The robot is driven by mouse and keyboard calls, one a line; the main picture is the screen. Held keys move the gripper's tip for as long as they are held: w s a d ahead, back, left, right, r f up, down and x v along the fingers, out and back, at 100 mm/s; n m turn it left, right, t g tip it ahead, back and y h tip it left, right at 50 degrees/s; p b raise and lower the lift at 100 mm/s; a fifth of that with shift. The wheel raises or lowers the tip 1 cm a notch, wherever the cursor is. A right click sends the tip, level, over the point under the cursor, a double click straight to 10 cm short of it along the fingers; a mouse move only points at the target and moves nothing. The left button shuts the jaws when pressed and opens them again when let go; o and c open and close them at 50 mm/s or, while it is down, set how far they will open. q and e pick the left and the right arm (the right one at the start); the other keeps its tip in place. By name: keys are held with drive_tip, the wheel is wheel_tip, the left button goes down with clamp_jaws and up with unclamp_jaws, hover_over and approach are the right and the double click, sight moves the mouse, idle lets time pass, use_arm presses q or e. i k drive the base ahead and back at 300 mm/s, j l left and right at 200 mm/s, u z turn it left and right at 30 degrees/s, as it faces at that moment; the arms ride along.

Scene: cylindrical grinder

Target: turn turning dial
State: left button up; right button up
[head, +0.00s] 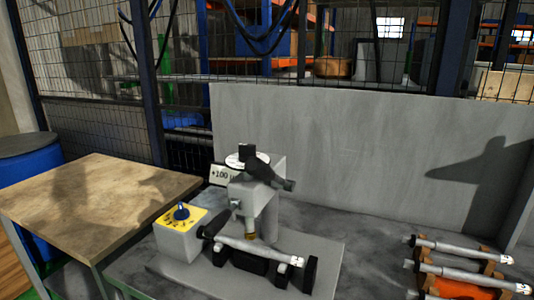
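A small grey box with a yellow top face (193,221) stands at the left of the grinder. A blue knob (182,211) sits on that face, with small dark marks around it. On top of the grey grinder body (250,195) is a round white disc (235,160) with dark parts over it, beside a label reading "+100" (222,175); the rest of the label is hidden. I cannot tell which of the two round parts is the turning dial. Neither of my grippers shows in the head view.
A silver shaft (262,248) lies across black supports on the grey base plate. Several similar shafts (465,270) rest on a rack at the right. A bare wooden table (85,205) is at the left. A grey panel (370,140) stands behind the grinder.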

sight(181, 215)
drive_tip(key=i+j+z, duration=0.1)
drive_tip(key=j, duration=0.55)
drive_tip(key=i+j+z, duration=0.1)
drive_tip(key=j, duration=0.55)
